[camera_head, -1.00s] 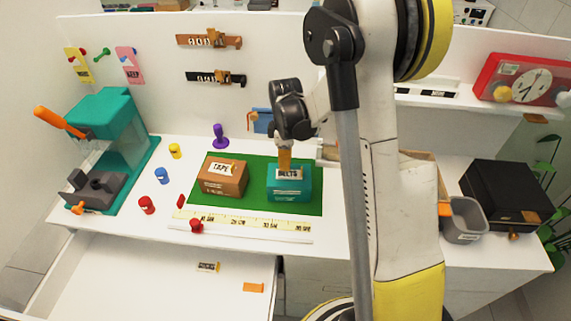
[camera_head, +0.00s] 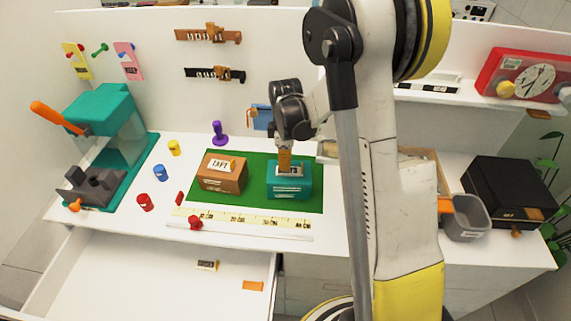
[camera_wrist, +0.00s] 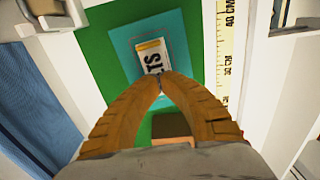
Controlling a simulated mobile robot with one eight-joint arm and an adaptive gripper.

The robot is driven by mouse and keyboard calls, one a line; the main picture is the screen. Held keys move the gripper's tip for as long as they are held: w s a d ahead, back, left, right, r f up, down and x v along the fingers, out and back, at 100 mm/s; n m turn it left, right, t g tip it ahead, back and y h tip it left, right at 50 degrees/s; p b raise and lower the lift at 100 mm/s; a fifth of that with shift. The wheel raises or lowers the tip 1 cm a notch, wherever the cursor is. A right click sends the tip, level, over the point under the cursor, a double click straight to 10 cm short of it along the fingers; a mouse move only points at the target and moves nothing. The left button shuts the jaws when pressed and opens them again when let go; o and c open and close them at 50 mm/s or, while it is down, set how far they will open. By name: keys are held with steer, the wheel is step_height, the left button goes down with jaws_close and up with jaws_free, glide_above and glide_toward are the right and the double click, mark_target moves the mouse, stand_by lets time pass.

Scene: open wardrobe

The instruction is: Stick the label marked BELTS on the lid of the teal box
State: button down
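The teal box (camera_head: 290,187) stands on the green mat, its lid facing up. The white BELTS label (camera_head: 297,170) is at the lid, partly covered by my fingers. In the wrist view the label (camera_wrist: 151,60) lies within a faint outline on the lid, its orange end away from my fingers and its last letters showing. My gripper (camera_wrist: 160,80) has its orange fingertips together over the label's near part. It also shows in the head view (camera_head: 285,168). I cannot tell whether the tips press the label or stand just above it.
A brown box (camera_head: 222,177) with a TAPE label stands left of the teal box on the green mat (camera_head: 255,200). A ruler strip (camera_head: 245,219) runs in front. A teal press (camera_head: 100,130), stamps and small pots stand left. An open drawer (camera_head: 150,275) lies below.

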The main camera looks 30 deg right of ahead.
steer(key=shift+f+b, duration=0.7)
steer(key=shift+f, duration=0.2)
steer(key=shift+r, duration=0.15)
steer(key=shift+r+p, duration=2.2)
steer(key=shift+r, duration=1.25)
